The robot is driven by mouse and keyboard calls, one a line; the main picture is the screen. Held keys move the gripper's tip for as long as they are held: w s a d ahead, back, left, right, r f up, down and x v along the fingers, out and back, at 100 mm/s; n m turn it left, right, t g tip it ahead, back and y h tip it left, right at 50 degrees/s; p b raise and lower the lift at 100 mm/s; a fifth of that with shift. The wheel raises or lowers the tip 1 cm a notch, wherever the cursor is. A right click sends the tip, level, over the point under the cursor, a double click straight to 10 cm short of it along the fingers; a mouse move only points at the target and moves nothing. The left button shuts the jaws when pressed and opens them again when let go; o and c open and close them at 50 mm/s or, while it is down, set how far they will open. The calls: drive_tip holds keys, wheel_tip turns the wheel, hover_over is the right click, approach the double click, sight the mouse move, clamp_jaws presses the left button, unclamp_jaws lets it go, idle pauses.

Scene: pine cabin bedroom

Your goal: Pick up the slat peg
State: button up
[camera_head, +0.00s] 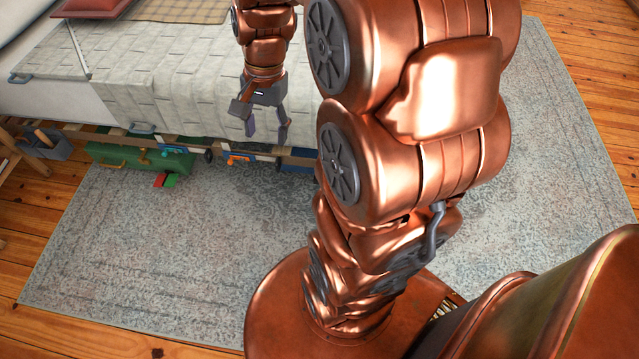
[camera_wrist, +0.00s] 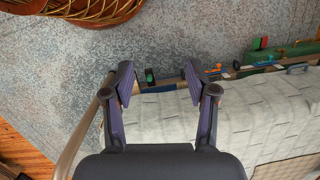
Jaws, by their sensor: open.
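My gripper (camera_head: 267,132) points down at the side of the bed, just above the wooden rail (camera_head: 185,143) along its lower edge. In the wrist view my gripper (camera_wrist: 159,82) is open, with nothing between its fingers. A small dark green-and-black piece (camera_wrist: 149,75) shows at the rail, between the two fingertips in the picture and beyond them. An orange piece (camera_wrist: 215,72) lies farther right along the rail; it also shows in the head view (camera_head: 237,159). I cannot tell for sure which small piece is the slat peg.
The pale quilt (camera_head: 190,85) hangs over the bed side. A grey caddy (camera_head: 45,145) stands at left. The rug (camera_head: 150,260) has free room.

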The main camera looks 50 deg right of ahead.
drive_tip(key=w+d+f+m+t+b, duration=0.1)
drive_tip(key=w+d+f+m+b, duration=0.2)
drive_tip(key=d+f+m+b, duration=0.7)
drive_tip(key=w+d+f+m+t+b, duration=0.1)
drive_tip(key=w+d+f+m+b, duration=0.25)
drive_tip(key=d+f+b, duration=1)
drive_tip(key=shift+m+t, duration=0.3)
drive_tip(key=shift+m, duration=0.05)
drive_tip(key=f, duration=1.6)
drive_tip(key=shift+s+d, duration=0.25)
drive_tip(key=shift+d, duration=0.1)
drive_tip(key=shift+b+x, duration=1.15)
drive_tip(key=shift+x, duration=1.8)
drive_tip(key=shift+a+r, duration=0.1)
drive_tip(key=c, duration=1.1)
drive_tip(key=shift+o, duration=0.2)
drive_tip(key=shift+r, duration=0.1)
